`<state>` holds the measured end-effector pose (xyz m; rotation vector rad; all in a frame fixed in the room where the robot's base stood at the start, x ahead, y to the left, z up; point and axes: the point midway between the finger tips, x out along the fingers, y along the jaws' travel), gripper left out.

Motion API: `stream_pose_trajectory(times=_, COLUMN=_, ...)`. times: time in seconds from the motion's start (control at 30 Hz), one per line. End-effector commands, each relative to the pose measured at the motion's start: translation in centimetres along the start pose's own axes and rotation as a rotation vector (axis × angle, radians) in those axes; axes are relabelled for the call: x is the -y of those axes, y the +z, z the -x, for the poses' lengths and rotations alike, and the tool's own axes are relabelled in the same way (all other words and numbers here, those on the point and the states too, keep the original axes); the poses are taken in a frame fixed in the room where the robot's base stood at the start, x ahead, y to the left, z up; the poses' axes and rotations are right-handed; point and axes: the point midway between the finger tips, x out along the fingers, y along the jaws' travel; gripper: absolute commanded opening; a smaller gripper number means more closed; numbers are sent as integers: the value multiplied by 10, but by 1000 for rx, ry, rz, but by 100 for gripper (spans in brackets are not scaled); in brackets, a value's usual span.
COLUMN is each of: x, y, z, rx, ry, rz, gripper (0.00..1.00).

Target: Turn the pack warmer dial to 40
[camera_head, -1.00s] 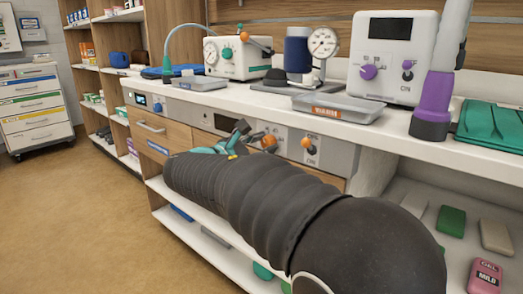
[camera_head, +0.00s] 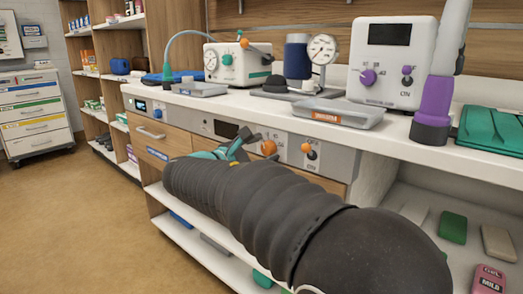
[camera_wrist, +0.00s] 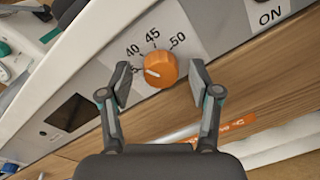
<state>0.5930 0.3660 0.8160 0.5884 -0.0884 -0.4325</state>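The orange pack warmer dial (camera_wrist: 161,69) is on a grey front panel, with 40, 45 and 50 printed around it in the wrist view. Its white mark points left, below the 40; a further label there is partly hidden by my left finger. My gripper (camera_wrist: 162,83) is open, with one finger on each side of the dial and visible gaps between. In the head view the dial (camera_head: 269,147) shows just right of my gripper (camera_head: 242,146), whose fingers are partly hidden by my arm.
An orange-tipped ON switch (camera_head: 307,149) is right of the dial, and a dark display (camera_head: 226,130) is left of it. The white counter (camera_head: 390,132) overhangs the panel and carries a grey tray (camera_head: 338,113). A wooden drawer (camera_head: 160,138) is at the left.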

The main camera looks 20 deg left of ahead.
Motion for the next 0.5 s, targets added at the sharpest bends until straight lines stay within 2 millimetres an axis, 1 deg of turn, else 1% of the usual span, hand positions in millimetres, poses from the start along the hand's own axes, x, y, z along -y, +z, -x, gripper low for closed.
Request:
stream_pose_trajectory(times=0.17, x=0, y=0, z=1, rx=0, ry=0, rz=1, gripper=63)
stream_pose_trajectory(times=0.27, x=0, y=0, z=8, rx=-1, ry=1, rz=0, gripper=63)
stream_pose_trajectory(times=0.37, x=0, y=0, z=21, rx=-1, ry=2, rz=0, gripper=63)
stream_pose_trajectory(times=0.5, x=-1, y=-1, z=49, rx=-2, ry=4, rz=1, gripper=63)
